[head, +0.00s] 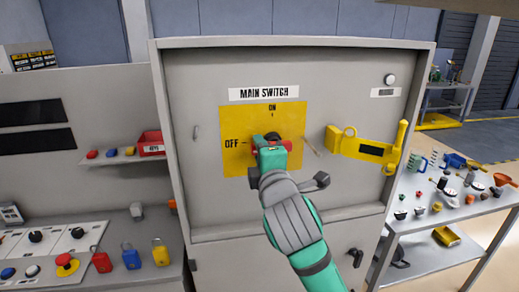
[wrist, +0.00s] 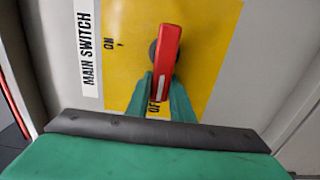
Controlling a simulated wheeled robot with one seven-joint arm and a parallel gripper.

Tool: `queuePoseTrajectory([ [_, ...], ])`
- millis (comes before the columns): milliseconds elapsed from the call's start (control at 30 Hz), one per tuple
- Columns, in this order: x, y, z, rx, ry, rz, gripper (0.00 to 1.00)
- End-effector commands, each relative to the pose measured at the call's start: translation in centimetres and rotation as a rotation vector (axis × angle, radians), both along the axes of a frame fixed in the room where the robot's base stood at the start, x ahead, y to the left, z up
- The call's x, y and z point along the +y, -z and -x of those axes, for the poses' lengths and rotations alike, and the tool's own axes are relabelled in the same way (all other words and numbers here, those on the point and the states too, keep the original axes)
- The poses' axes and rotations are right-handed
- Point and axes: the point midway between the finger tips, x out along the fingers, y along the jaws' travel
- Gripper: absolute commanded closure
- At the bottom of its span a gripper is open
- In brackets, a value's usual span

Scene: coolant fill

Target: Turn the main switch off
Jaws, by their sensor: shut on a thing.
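The main switch is a red handle (head: 287,145) on a yellow plate (head: 235,120) on the grey cabinet, under the "MAIN SWITCH" label (head: 264,94). ON is printed at the plate's top and OFF at its left. My gripper (head: 268,148) is in front of the handle and hides part of it. In the wrist view my green fingers (wrist: 160,95) are on both sides of the red handle (wrist: 168,55), shut on it. The handle lies roughly level, its white-marked end pointing towards OFF. The dark hub shows partly behind it.
A yellow hasp (head: 365,149) sticks out from the cabinet door, right of the plate. A bench with padlocks (head: 131,257) and push-buttons stands at left. A table with small parts (head: 450,195) stands at right.

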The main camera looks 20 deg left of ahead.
Motion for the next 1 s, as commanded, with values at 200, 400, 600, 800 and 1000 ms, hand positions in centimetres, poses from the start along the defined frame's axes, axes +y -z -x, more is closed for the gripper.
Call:
queuePoseTrajectory([
  [200, 0.2, 0.3, 0.1, 0.004, -0.003, 0.004, 0.70],
  [400, 0.1, 0.2, 0.1, 0.003, -0.002, 0.002, 0.61],
  [600, -0.1, 0.1, 0.3, 0.002, -0.001, 0.002, 0.61],
  [800, -1.6, 0.1, 2.3, 0.000, 0.000, 0.001, 0.61],
  [1000, -3.7, 0.1, 5.5, 0.000, 0.000, 0.002, 0.61],
])
